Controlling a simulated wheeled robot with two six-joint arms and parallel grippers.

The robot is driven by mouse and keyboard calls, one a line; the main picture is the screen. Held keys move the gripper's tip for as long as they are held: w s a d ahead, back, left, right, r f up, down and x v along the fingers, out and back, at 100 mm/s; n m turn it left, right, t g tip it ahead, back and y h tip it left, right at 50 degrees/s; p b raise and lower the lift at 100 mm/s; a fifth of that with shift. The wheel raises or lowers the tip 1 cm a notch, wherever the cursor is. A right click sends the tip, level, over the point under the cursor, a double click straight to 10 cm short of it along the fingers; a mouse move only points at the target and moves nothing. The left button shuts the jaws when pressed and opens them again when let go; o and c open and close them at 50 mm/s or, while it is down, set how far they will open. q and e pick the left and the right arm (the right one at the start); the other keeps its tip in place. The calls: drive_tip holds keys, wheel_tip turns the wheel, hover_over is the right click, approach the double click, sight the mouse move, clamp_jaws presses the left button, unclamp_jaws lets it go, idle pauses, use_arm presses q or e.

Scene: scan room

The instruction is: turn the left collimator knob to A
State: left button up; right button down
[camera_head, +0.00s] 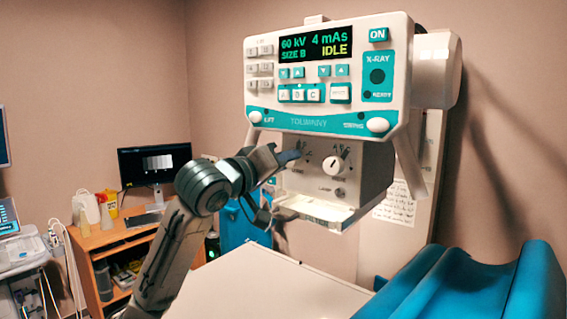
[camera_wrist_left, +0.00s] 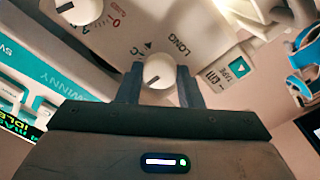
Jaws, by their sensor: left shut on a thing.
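My left gripper (camera_head: 288,157) reaches the front of the collimator box (camera_head: 362,172), below the X-ray console. In the left wrist view its two dark fingers (camera_wrist_left: 160,78) are shut on the sides of the left knob (camera_wrist_left: 157,70), a round white knob with a short mark on its face. LONG is printed beside this knob; I cannot tell which setting it points to. In the head view my gripper hides the left knob. The right knob (camera_head: 333,166) is white, stands apart from my fingers, and also shows in the wrist view (camera_wrist_left: 80,9). My right gripper is not in view.
The console (camera_head: 325,105) above reads 60 kV, 4 mAs, SIZE B, IDLE. A clear-edged tray (camera_head: 318,208) juts out under the collimator box. A pale table top (camera_head: 255,288) lies below, with a blue padded support (camera_head: 480,285) at right. A wooden desk (camera_head: 105,240) stands at left.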

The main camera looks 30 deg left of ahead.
use_arm(q)
drive_tip(key=o, duration=1)
drive_tip(key=shift+s, duration=0.1)
drive_tip(key=s+b, duration=0.2)
drive_tip(key=s, duration=0.1)
drive_tip(key=s+b, duration=0.2)
drive_tip(key=s, duration=0.2)
drive_tip(key=s+a+b, duration=0.1)
drive_tip(key=s+b, duration=0.1)
drive_tip(key=s, duration=0.1)
drive_tip(key=shift+s+a+f+b, duration=0.1)
drive_tip(key=shift+s+f+b, duration=0.05)
drive_tip(key=shift+s+b, duration=0.2)
